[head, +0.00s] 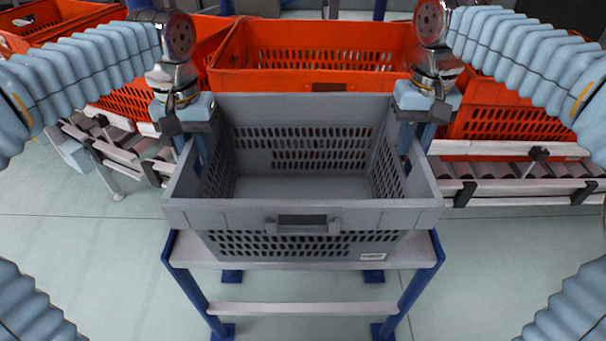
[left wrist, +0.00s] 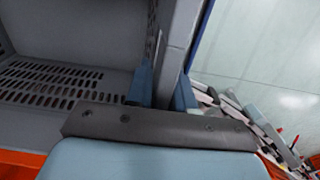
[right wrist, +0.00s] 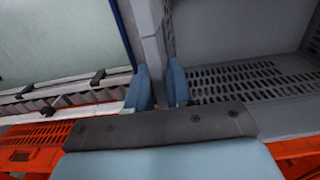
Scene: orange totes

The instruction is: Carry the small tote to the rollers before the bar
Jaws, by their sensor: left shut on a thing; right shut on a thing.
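The grey tote (head: 300,217) is empty and upright, with slotted walls and a small label on its front. It is over a blue-legged stand; I cannot tell whether its base touches the stand. My left gripper (head: 203,148) is shut on the tote's left wall, also seen in the left wrist view (left wrist: 163,88). My right gripper (head: 408,140) is shut on its right wall, also seen in the right wrist view (right wrist: 160,88). Rollers (head: 515,170) show at the right behind the tote, and more rollers (head: 125,147) at the left. I cannot make out the bar for certain.
The stand (head: 300,307) has a pale top and a low crossbar. Large orange totes (head: 330,50) fill the space behind the grey tote, standing along the conveyor. A pale rail (head: 520,186) with black clamps edges the right rollers. The floor beside the stand is clear.

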